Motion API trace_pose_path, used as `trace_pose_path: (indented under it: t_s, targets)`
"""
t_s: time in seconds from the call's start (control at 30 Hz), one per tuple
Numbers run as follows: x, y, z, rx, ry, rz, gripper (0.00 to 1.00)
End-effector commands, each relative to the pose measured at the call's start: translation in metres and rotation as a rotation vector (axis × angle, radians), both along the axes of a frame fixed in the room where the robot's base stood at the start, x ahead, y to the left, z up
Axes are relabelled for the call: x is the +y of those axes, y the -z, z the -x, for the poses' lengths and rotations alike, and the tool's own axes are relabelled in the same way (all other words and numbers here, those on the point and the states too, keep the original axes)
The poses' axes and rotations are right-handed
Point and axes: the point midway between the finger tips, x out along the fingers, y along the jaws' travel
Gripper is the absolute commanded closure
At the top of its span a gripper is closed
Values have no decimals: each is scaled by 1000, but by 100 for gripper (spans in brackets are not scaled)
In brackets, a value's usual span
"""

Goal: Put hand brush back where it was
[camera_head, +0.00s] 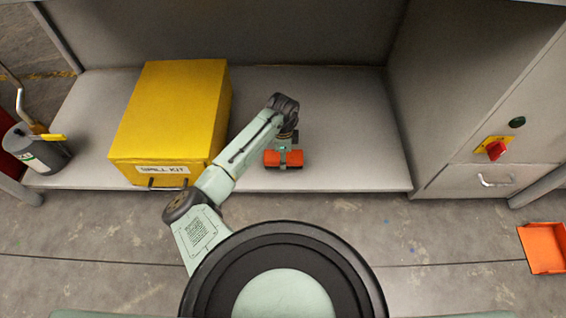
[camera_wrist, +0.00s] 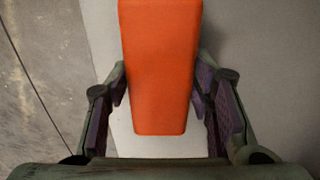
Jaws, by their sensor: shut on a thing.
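An orange block-like thing, which I take for the hand brush (camera_head: 283,159), is at my gripper over the grey shelf (camera_head: 350,150), to the right of the yellow box. In the wrist view the orange brush (camera_wrist: 160,65) runs down between the two dark finger pads of my gripper (camera_wrist: 160,102). My gripper is shut on it. The bristles are not visible. I cannot tell whether the brush touches the shelf or hangs just above it.
A yellow spill kit box (camera_head: 175,110) stands left of my arm on the shelf. A grey cabinet (camera_head: 480,110) with a red switch closes off the right. A grey canister (camera_head: 38,150) stands far left. An orange tray (camera_head: 544,248) lies on the floor at right. The shelf's right part is clear.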

Motion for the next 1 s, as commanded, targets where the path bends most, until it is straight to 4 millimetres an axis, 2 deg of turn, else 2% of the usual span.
trace_pose_path:
  t_s: [0.03, 0.13, 0.57, 0.6, 0.87, 1.0]
  targets:
    - [0, 16, 0, -2, 0, -1, 74]
    - [0, 25, 0, -2, 1, -1, 74]
    - [0, 27, 0, -1, 0, 1, 74]
    - [0, 26, 0, -1, 0, 0, 50]
    - [0, 26, 0, -1, 0, 0, 32]
    - [0, 26, 0, -1, 0, 0, 32]
